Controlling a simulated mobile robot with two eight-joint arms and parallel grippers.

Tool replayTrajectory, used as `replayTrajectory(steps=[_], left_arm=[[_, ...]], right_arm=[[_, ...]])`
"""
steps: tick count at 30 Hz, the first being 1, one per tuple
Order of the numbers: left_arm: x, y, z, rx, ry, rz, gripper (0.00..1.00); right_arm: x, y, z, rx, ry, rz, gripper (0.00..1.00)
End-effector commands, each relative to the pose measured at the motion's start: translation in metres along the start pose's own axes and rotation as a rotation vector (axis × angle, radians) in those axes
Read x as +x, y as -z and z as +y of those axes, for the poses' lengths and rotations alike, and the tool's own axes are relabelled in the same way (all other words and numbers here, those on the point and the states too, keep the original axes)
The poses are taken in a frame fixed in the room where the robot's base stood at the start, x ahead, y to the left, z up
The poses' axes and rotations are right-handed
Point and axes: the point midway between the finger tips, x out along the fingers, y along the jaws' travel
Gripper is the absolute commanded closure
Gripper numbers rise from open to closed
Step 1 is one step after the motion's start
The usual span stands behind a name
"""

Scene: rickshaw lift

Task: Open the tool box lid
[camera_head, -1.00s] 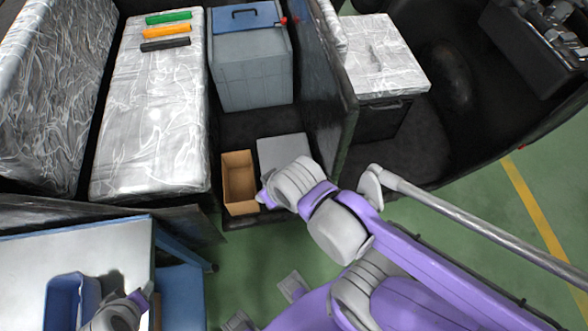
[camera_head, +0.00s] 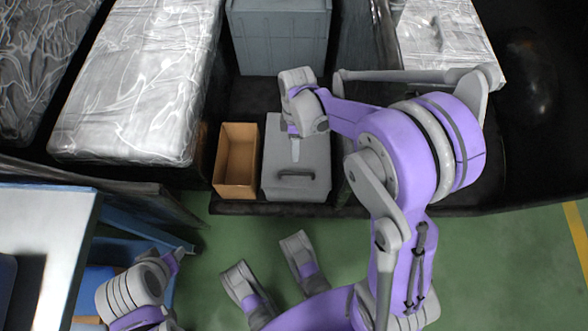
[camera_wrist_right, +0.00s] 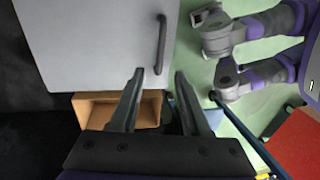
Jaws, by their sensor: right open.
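The grey tool box (camera_head: 315,155) sits on the dark floor of the cargo bed with its lid down. Its black handle (camera_head: 297,173) is along the near side of the lid. My right gripper (camera_head: 295,152) is above the lid, just behind the handle in the head view. In the right wrist view the gripper (camera_wrist_right: 158,76) is open, with the lid (camera_wrist_right: 95,45) and the black handle (camera_wrist_right: 161,45) just beyond its fingertips. Nothing is between the fingers. My left gripper (camera_head: 178,256) is low at the left, away from the tool box; its jaws are too small to judge.
An open cardboard box (camera_head: 237,160) stands close beside the tool box on the left. A larger grey-blue box (camera_head: 280,35) is behind it. A plastic-wrapped block (camera_head: 140,80) lies farther left. A white-topped table (camera_head: 40,235) is at lower left. Green floor lies in front.

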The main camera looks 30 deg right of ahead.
Motion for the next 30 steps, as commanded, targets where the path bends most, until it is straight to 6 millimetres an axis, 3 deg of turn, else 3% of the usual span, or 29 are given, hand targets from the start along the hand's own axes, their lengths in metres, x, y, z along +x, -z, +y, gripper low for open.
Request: replayTrajectory(steps=[16,21,30], left_arm=[[0.032,-0.009,0.0,0.0,0.0,-0.01,0.5],[0.036,-0.01,0.0,0.0,0.0,-0.011,0.5],[0.036,-0.01,0.0,0.0,0.0,-0.011,0.5]], right_arm=[[0.09,0.0,0.001,-0.002,0.0,0.0,0.53],[0.102,0.0,0.0,-0.002,-0.001,0.0,0.53],[0.104,0.0,0.0,-0.001,-0.001,0.0,0.53]])
